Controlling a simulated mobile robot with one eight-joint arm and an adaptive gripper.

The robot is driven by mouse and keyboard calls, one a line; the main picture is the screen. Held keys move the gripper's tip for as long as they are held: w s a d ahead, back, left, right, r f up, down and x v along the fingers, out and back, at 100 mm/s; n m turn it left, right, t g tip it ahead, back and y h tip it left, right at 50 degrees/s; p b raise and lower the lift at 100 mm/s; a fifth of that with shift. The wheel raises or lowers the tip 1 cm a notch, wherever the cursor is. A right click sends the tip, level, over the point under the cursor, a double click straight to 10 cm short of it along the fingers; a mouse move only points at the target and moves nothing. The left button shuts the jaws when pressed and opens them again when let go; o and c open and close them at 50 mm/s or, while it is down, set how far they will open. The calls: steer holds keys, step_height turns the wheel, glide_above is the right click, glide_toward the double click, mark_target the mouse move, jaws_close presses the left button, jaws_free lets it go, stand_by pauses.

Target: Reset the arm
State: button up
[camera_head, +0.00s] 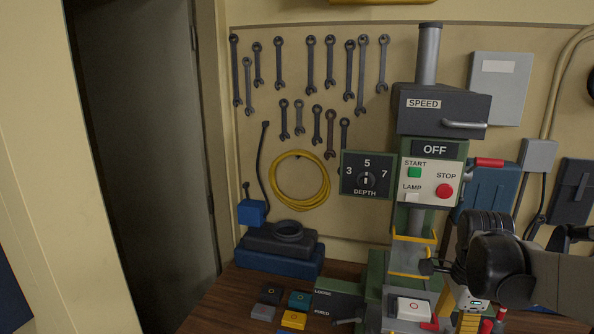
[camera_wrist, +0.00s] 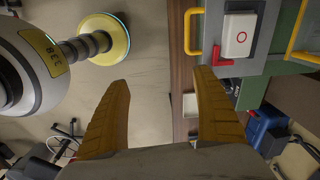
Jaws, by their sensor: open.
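My gripper (camera_wrist: 162,80) has two yellow fingers spread well apart with nothing between them in the wrist view. In the head view my arm comes in from the right, and the gripper (camera_head: 469,322) hangs low in front of the green drill press (camera_head: 376,270), partly cut off by the lower edge. A white block (camera_head: 411,308) with a red ring sits on the press table, left of the gripper. It also shows in the wrist view (camera_wrist: 238,38), beyond the right fingertip and apart from it, beside a red L-shaped piece (camera_wrist: 219,58).
Small dark (camera_head: 270,295), teal (camera_head: 299,299) and yellow (camera_head: 293,320) blocks lie on the wooden bench (camera_head: 222,307). The press carries a switch panel (camera_head: 432,183) reading OFF and a depth dial (camera_head: 367,179). Wrenches and a yellow cable coil (camera_head: 273,190) hang behind.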

steer(key=s+a+f+n+t+b, duration=0.3)
steer(key=a+f+n+b, duration=0.3)
steer(key=f+n+b, duration=0.2)
steer(key=s+a+f+n+t+b, duration=0.3)
steer(key=s+a+f+n+b, duration=0.2)
steer(key=f+n+b, duration=0.3)
steer(key=a+n+b, duration=0.1)
steer(key=n+b, duration=0.2)
steer(key=n, duration=0.1)
steer(key=shift+s+a+f+t, duration=0.25)
steer(key=shift+a+t, duration=0.05)
